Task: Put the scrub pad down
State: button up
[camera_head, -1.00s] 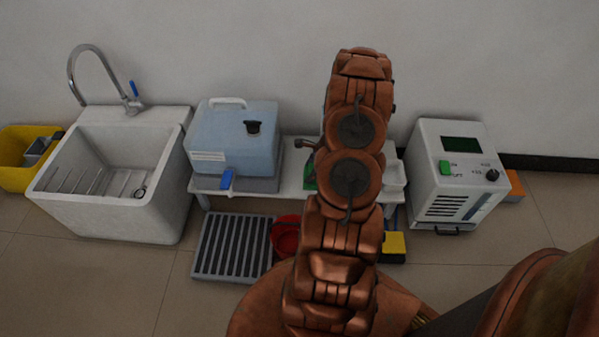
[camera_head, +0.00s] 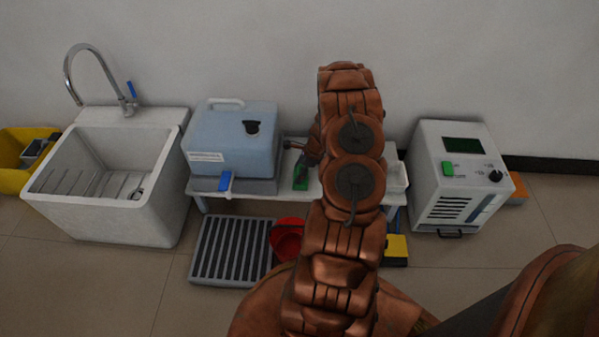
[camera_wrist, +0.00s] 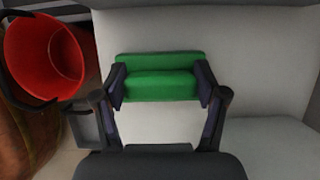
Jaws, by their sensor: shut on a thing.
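The green scrub pad (camera_wrist: 160,78) is between the two dark fingers of my gripper (camera_wrist: 160,84) in the wrist view, with a finger pressed on each end. In the head view, the scrub pad (camera_head: 300,184) shows on or just above the white bench (camera_head: 314,192), right of the blue water tank. My gripper (camera_head: 303,170) is above it, partly hidden by my arm. The white bench top (camera_wrist: 160,122) lies under the pad in the wrist view. I cannot tell whether the pad touches it.
A blue water tank (camera_head: 232,140) stands left on the bench and a white tray (camera_head: 396,177) right. A red bucket (camera_head: 287,240) and grey grate (camera_head: 232,250) are on the floor in front. A sink (camera_head: 105,180) stands left, a white machine (camera_head: 460,180) right.

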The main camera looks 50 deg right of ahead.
jog(key=shift+f, duration=0.1)
jog(key=o, duration=1.6)
jog(key=shift+c, duration=0.2)
